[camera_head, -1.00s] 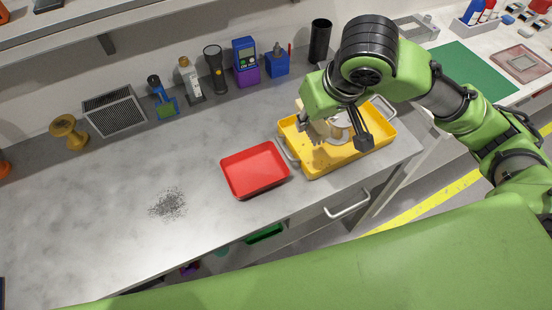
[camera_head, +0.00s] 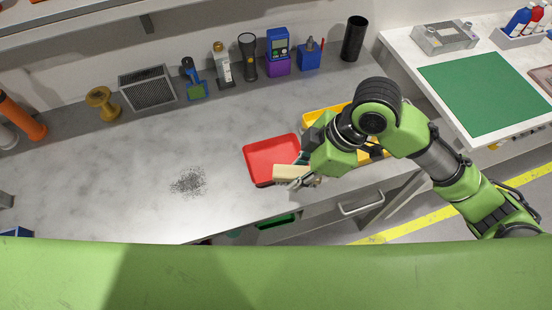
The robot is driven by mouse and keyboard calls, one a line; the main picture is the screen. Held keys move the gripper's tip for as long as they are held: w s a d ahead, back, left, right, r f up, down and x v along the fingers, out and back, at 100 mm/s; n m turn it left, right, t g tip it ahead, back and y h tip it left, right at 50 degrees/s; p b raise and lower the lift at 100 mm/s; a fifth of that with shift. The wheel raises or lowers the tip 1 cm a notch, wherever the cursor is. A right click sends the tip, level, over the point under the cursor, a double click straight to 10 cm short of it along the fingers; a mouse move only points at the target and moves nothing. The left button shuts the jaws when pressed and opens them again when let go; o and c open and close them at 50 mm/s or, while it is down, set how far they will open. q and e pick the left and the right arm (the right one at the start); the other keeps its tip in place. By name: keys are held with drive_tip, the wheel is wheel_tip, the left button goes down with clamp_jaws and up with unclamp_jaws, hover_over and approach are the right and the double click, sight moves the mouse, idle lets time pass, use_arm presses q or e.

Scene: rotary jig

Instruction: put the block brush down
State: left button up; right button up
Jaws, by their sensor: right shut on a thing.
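My right gripper (camera_head: 302,172) is over the right front corner of the red tray (camera_head: 262,150). It is shut on the block brush (camera_head: 289,172), a pale wooden block. A dark edge shows low at the brush's left end. I cannot tell whether the brush touches the tray. A patch of dark filings (camera_head: 188,182) lies on the grey worktop (camera_head: 110,165), left of the tray. My left gripper does not show.
A yellow tray (camera_head: 318,112) stands right of the red tray, mostly hidden by my right arm. Along the back stand a flashlight (camera_head: 247,57), a bottle (camera_head: 221,63), a blue and purple device (camera_head: 278,52) and a black cup (camera_head: 354,38).

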drive_tip(key=w+a+f+p, duration=0.2)
drive_tip(key=w+a+f, duration=0.1)
drive_tip(key=w, duration=0.3)
hover_over(272, 166)
drive_tip(key=d, duration=0.1)
wheel_tip(272, 166, down, 5)
drive_tip(key=shift+f, duration=0.15)
drive_tip(key=shift+w+f+p, duration=0.15)
drive_tip(key=shift+f+p, duration=0.15)
wheel_tip(272, 166, down, 2)
drive_tip(key=shift+f+p, duration=0.1)
drive_tip(key=shift+p, duration=0.55)
drive_tip(key=shift+f, duration=0.3)
drive_tip(key=shift+f, duration=0.1)
drive_tip(key=shift+f, duration=0.25)
drive_tip(key=o, duration=1)
drive_tip(key=shift+f, duration=0.1)
